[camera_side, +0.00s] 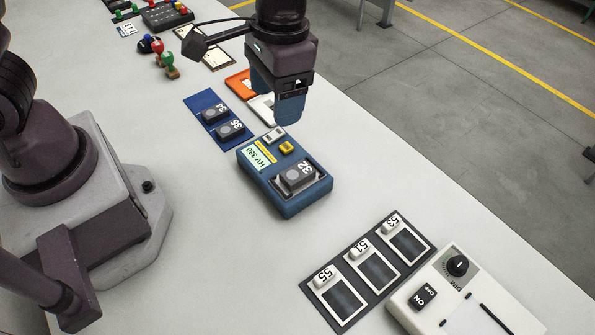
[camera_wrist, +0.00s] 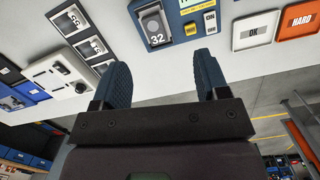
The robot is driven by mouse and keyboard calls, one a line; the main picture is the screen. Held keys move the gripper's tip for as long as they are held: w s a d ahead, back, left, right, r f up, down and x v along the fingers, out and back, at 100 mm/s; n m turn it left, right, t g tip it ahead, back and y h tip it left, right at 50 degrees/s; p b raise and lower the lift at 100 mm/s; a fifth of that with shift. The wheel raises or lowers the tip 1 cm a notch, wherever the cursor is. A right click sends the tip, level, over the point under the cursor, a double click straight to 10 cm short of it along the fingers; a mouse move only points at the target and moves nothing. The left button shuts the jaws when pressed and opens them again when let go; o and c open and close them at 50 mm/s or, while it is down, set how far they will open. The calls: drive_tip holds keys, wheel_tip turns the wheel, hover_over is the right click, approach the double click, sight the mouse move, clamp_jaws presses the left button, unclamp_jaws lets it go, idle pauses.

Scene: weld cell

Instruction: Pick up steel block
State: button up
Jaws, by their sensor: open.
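A grey steel block (camera_side: 296,174) sits in the recess of the blue HV380 tester (camera_side: 285,207), beside the number 32. The block (camera_wrist: 151,22) also shows at the top of the wrist view. Two more grey blocks, by 34 (camera_side: 215,113) and 36 (camera_side: 230,130), rest on the dark blue mat (camera_side: 194,101). My gripper (camera_side: 286,108) is above the table beyond the tester, apart from every block. In the wrist view my gripper (camera_wrist: 161,80) has its two blue fingers spread, with nothing between them.
An orange tray (camera_side: 238,82) and a white tray (camera_side: 259,108) lie partly hidden beneath my gripper. A dark panel (camera_side: 369,265) with plates marked 53, 51 and 55 and a white control box (camera_side: 462,306) are at lower right. Table left of the tester is clear.

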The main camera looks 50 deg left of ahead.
wheel_tip(320, 180, down, 4)
drive_tip(key=w+d+r, duration=0.1)
drive_tip(key=w+d, duration=0.1)
drive_tip(key=d, duration=0.1)
drive_tip(key=n, duration=0.2)
hover_over(298, 171)
drive_tip(key=f, duration=0.7)
drive_tip(key=shift+w+d+f, duration=0.15)
drive_tip(key=shift+d+f, duration=0.15)
drive_tip(key=shift+d, duration=0.1)
drive_tip(key=shift+a+f, duration=0.2)
drive_tip(key=shift+f, duration=1.1)
drive_tip(key=shift+a+f, duration=0.2)
drive_tip(key=shift+f, duration=1.1)
drive_tip(key=c, duration=1.3)
drive_tip(key=shift+o, duration=0.2)
drive_tip(key=shift+r, duration=0.1)
